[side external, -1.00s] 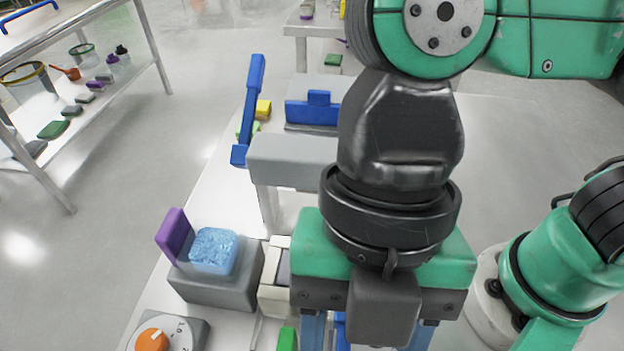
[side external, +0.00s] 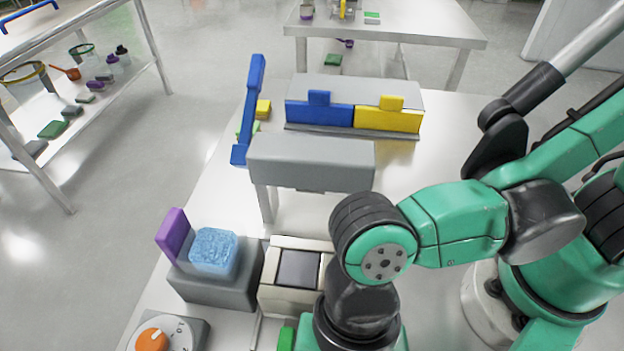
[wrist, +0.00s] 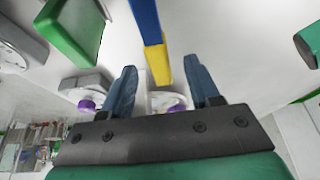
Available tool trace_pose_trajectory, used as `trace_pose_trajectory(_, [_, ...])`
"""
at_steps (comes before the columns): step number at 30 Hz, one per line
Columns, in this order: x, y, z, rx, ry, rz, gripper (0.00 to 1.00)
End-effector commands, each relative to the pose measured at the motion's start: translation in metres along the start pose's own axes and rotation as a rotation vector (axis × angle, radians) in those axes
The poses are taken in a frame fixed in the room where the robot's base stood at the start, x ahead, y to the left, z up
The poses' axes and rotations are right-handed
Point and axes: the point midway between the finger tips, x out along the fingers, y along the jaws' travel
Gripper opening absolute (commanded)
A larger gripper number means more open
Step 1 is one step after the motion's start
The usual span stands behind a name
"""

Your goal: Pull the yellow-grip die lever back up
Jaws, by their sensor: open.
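In the wrist view, the die lever shows as a blue bar (wrist: 145,18) ending in a yellow grip (wrist: 157,65). My gripper (wrist: 161,72) is open, with one dark blue finger on each side of the yellow grip. I see gaps on both sides, and I cannot tell how deep the grip sits between the fingers. In the side external view, my wrist hides the lever, and my fingers are out of sight below the bottom edge.
A grey block with a blue sponge-like piece (side external: 213,250) and purple flap (side external: 174,235), and a cream box (side external: 290,290), stand left of my arm. A dial with an orange knob (side external: 152,341) is bottom left. A grey raised housing (side external: 310,162) stands behind.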

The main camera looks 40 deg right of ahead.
Motion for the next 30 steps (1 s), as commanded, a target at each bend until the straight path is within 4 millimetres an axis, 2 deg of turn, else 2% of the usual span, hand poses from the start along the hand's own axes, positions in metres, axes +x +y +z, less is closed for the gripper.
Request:
trace_pose_trajectory(12, [0.0069,-0.0004,0.0001,0.001,0.0,0.0,0.55])
trace_pose_trajectory(18, [0.0068,-0.0004,0.0001,0.001,0.0,0.0,0.0])
trace_pose_trajectory(30, [0.0066,-0.0004,0.0001,0.001,0.0,0.0,0.0])
